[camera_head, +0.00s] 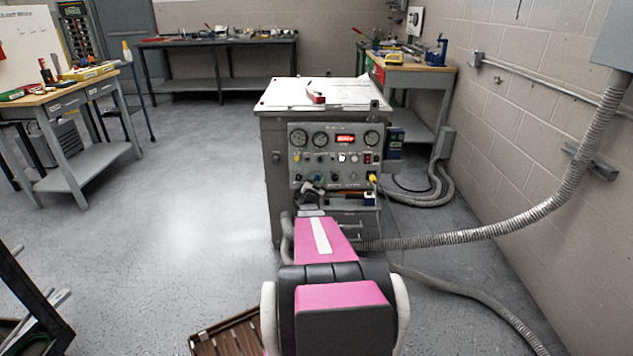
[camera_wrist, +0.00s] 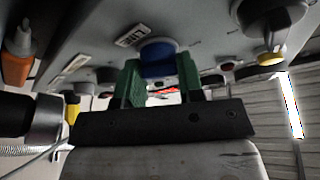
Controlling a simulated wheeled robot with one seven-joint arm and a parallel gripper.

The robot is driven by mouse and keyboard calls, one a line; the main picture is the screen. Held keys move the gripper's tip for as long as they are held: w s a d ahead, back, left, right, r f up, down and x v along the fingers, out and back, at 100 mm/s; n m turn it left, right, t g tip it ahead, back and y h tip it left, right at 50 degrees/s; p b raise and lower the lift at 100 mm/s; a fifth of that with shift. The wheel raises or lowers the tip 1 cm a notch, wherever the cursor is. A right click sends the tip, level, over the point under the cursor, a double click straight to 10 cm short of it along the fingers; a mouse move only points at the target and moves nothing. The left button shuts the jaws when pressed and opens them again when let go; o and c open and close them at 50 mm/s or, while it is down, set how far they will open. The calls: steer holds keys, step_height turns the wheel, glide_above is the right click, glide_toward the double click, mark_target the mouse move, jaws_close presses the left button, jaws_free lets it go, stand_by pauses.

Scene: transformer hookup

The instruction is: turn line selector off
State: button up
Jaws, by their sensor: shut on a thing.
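The line selector is a blue round knob (camera_wrist: 158,58) on the panel, beside a white label that seems to read LINE (camera_wrist: 131,41) in the wrist view. The green fingers of my gripper (camera_wrist: 160,76) stand one on each side of the knob and are shut on it. Which way the knob points cannot be told. In the head view my gripper (camera_head: 311,190) is at the lower left of the grey cabinet's front panel (camera_head: 335,158). The knob cannot be clearly made out there.
The panel bears gauges, a red display (camera_head: 346,139) and several small knobs. A yellow knob (camera_wrist: 271,59) is at the right in the wrist view. Conduit (camera_head: 480,236) runs to the right wall. A wooden crate (camera_head: 228,335) lies on the floor.

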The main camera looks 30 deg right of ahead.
steer(key=o, duration=0.9)
steer(key=v, duration=1.1)
steer(key=shift+w+a, duration=0.1)
steer(key=shift+w, duration=0.05)
